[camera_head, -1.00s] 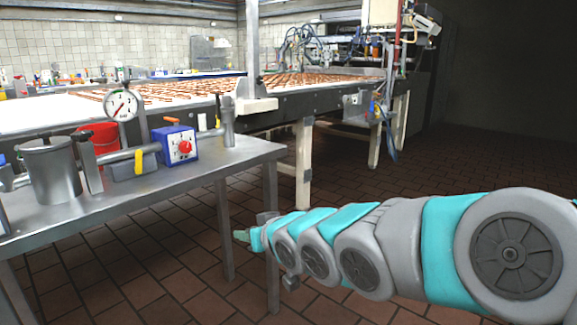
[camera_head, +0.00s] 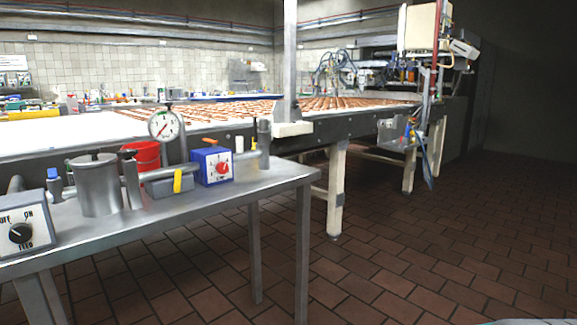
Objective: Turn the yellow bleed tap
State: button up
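The yellow bleed tap (camera_head: 178,181) is a small yellow lever standing roughly upright on a grey metal pipe. It is in front of a grey block and left of a blue box (camera_head: 212,166) with a red knob. The pipe runs along a metal table (camera_head: 150,217) at the left. My gripper is out of view, so its opening and anything in it are hidden. Only a grey sliver, likely my arm, shows at the bottom right corner.
On the table are a pressure gauge (camera_head: 163,125), a red bucket (camera_head: 146,155), a metal pot (camera_head: 97,186) and a switch box (camera_head: 22,231). A long conveyor (camera_head: 350,126) with brown bars runs behind. The tiled floor (camera_head: 400,262) at the right is clear.

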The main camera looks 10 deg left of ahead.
aim_at(177, 186)
jog(key=u, duration=1.25)
